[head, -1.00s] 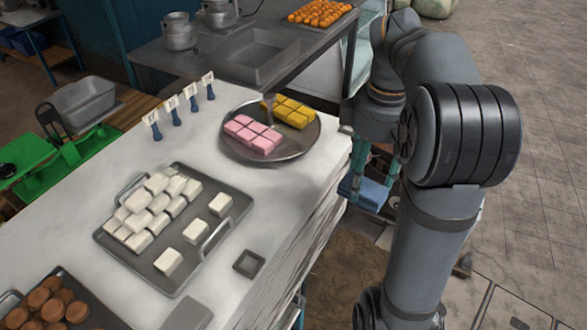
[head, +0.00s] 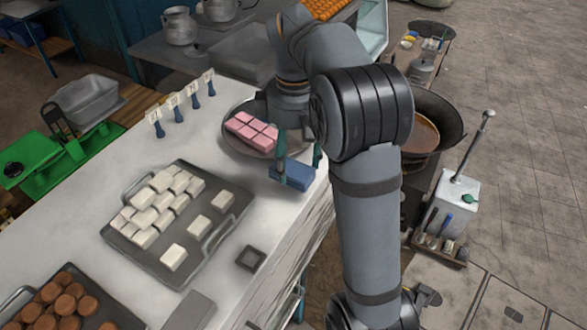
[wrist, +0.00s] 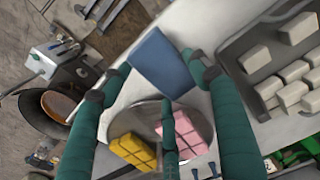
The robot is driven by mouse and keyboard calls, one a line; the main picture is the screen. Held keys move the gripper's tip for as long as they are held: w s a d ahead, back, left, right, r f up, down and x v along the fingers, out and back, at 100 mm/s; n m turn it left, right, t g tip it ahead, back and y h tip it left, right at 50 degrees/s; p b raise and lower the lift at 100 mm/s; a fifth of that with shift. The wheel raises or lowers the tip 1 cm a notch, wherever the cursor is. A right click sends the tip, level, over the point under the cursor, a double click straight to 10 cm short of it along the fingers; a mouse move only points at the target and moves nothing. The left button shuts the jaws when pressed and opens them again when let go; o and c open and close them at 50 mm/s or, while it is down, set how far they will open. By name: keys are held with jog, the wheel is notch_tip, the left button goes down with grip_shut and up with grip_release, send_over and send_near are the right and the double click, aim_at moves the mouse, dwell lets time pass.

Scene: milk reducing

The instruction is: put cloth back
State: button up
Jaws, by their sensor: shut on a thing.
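The blue folded cloth (head: 299,176) is held by my gripper (head: 297,172) at the right edge of the white counter (head: 215,255), just in front of the round metal plate. In the wrist view the cloth (wrist: 160,62) shows between the green fingers of my gripper (wrist: 158,75), which are shut on it. I cannot tell whether the cloth touches the counter top. My arm hides part of the plate in the head view.
The round plate (wrist: 128,118) holds pink blocks (head: 250,131) and yellow blocks (wrist: 133,151). A wok (head: 440,115) stands right of my arm. Counter between tray and plate is clear.

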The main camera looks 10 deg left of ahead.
aim_at(294, 164)
jog(key=shift+a+f, duration=0.1)
jog(key=shift+f, duration=1.95)
jog(key=o, duration=1.1)
jog(key=shift+f, duration=0.1)
notch_tip(294, 164, up, 12)
jog(key=p, duration=0.2)
jog(key=shift+p, duration=0.35)
jog(key=shift+o, duration=0.4)
jog(key=shift+w, duration=0.1)
